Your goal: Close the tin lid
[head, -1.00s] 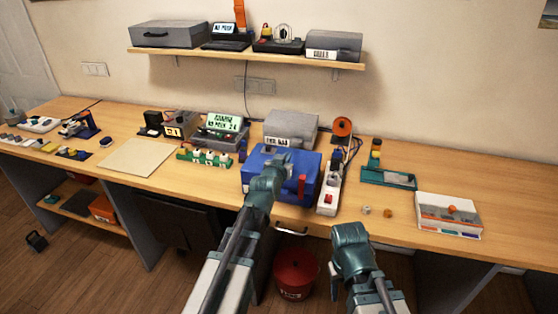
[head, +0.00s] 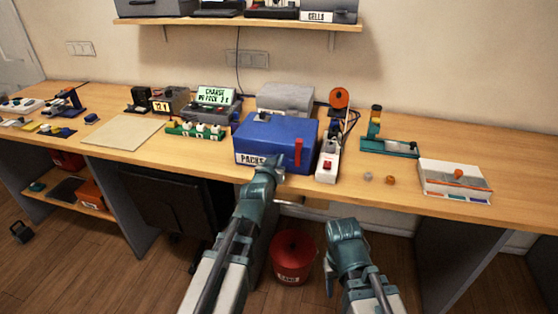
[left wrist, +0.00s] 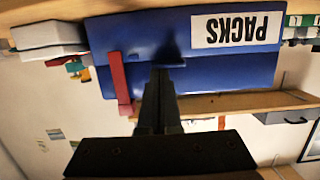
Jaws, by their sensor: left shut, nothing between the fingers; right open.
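The tin is a blue box (head: 275,140) with a white "PACKS" label on its front, standing near the bench's front edge. Its blue lid (head: 277,128) lies over the top and looks down; I cannot tell whether it is fully seated. A red latch strip (head: 298,154) stands upright at the front right; it also shows in the left wrist view (left wrist: 118,80). My left gripper (head: 272,164) is shut and empty in front of the tin's lower front, between label and latch; its fingers (left wrist: 160,78) show in the left wrist view. My right gripper (head: 341,236) is open, below the bench edge.
A white power strip (head: 328,160) stands close to the tin's right, a grey box (head: 286,98) behind it and a green board (head: 195,131) to its left. Two small nuts (head: 390,180) lie right of the strip. A red bucket (head: 292,257) stands on the floor.

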